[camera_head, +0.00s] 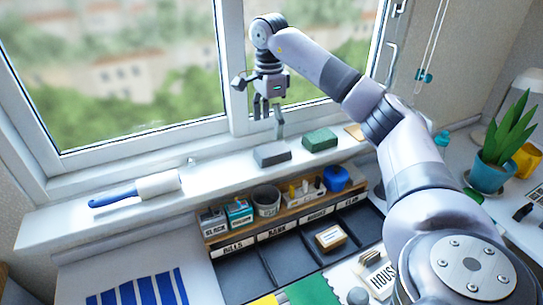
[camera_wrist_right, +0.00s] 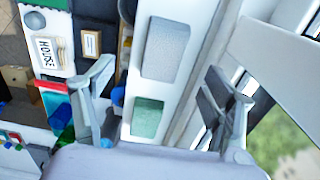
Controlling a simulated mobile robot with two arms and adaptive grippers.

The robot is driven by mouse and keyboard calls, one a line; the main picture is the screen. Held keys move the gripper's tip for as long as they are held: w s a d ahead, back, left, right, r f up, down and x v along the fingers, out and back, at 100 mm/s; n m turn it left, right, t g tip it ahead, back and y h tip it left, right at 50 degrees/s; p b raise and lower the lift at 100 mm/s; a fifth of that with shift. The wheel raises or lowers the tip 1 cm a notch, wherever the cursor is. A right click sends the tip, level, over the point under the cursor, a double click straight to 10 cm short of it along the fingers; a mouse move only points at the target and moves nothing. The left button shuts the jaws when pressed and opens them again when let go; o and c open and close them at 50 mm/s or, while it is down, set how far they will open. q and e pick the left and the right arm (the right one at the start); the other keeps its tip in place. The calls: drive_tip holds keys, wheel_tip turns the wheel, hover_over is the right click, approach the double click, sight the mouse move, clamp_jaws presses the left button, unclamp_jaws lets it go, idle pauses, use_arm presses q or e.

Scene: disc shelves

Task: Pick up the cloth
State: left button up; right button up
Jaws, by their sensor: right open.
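A grey, flat, block-shaped piece (camera_head: 272,153) that looks like the folded cloth lies on the windowsill. It also shows in the right wrist view (camera_wrist_right: 166,48), between and beyond the fingers. A similar green piece (camera_head: 320,139) lies just right of it, also seen in the wrist view (camera_wrist_right: 148,117); I cannot tell for certain which is the cloth. My right gripper (camera_head: 268,112) is open and empty, pointing down above the sill near the grey piece, apart from it. My left gripper is not in view.
The window frame (camera_head: 229,70) stands close behind my right gripper. A lint roller with a blue handle (camera_head: 135,190) lies on the sill at left. A wooden organizer (camera_head: 285,218) with several small containers stands below the sill. A potted plant (camera_head: 487,175) is at right.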

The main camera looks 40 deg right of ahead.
hover_over(271, 149)
drive_tip(key=a, duration=0.1)
drive_tip(key=f, duration=0.4)
drive_tip(key=shift+s+f+p, duration=0.3)
drive_tip(key=f, duration=0.1)
drive_tip(key=f+p, duration=0.1)
drive_tip(key=f, duration=0.1)
drive_tip(key=d+f, duration=0.1)
drive_tip(key=f, duration=0.1)
drive_tip(key=shift+w, duration=0.25)
drive_tip(key=shift+f, duration=0.2)
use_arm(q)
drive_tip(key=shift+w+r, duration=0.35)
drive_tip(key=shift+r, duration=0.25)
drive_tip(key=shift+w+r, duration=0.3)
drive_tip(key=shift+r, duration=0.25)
use_arm(e)
drive_tip(key=shift+a, duration=0.1)
drive_tip(key=shift+c, duration=0.4)
drive_tip(key=c, duration=1.1)
drive_tip(key=shift+r, duration=0.15)
